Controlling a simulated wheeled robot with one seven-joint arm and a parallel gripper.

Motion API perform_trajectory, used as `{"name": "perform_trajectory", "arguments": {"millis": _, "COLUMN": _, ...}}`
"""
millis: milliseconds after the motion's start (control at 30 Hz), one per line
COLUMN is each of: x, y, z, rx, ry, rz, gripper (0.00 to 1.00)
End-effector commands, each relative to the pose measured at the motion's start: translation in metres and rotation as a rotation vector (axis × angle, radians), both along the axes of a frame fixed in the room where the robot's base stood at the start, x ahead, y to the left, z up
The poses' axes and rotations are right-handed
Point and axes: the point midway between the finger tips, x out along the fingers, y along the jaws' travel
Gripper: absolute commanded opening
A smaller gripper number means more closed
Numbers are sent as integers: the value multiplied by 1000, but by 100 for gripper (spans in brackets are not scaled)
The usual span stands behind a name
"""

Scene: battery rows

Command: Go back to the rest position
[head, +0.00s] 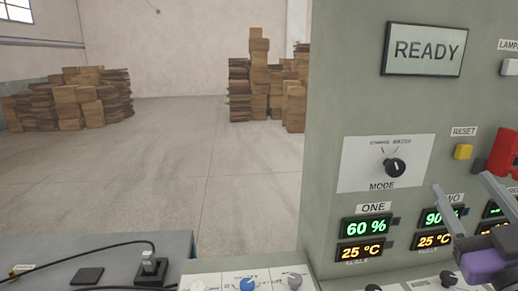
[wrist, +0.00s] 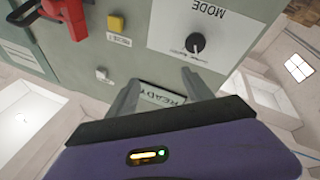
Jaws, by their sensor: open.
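My gripper (head: 460,180) is at the lower right of the head view, in front of the grey-green control cabinet (head: 330,110). Its two grey fingers are spread and empty. In the wrist view my gripper (wrist: 162,74) is open too, with the cabinet front (wrist: 140,50) upside down beyond it. The READY screen (wrist: 165,97) shows between the fingers there. The fingers appear apart from the panel, but the exact gap cannot be told. My gripper partly hides the TWO and right-hand readouts in the head view.
The cabinet carries a MODE knob (head: 394,167), a yellow RESET button (head: 463,152), a red handle (head: 503,150) and ONE readouts (head: 366,227) of 60 % and 25 °C. A blue-grey bench (head: 120,245) with a black cable stands lower left. Box stacks (head: 80,100) are far behind; the floor between is clear.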

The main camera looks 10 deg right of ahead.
Motion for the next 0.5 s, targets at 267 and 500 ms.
{"name": "perform_trajectory", "arguments": {"millis": 267, "x": -38, "y": 25, "z": -82, "rx": 252, "ry": -46, "rz": 17, "gripper": 60}}
{"name": "perform_trajectory", "arguments": {"millis": 500, "x": -85, "y": 61, "z": -148, "rx": 395, "ry": -23, "rz": 53, "gripper": 60}}
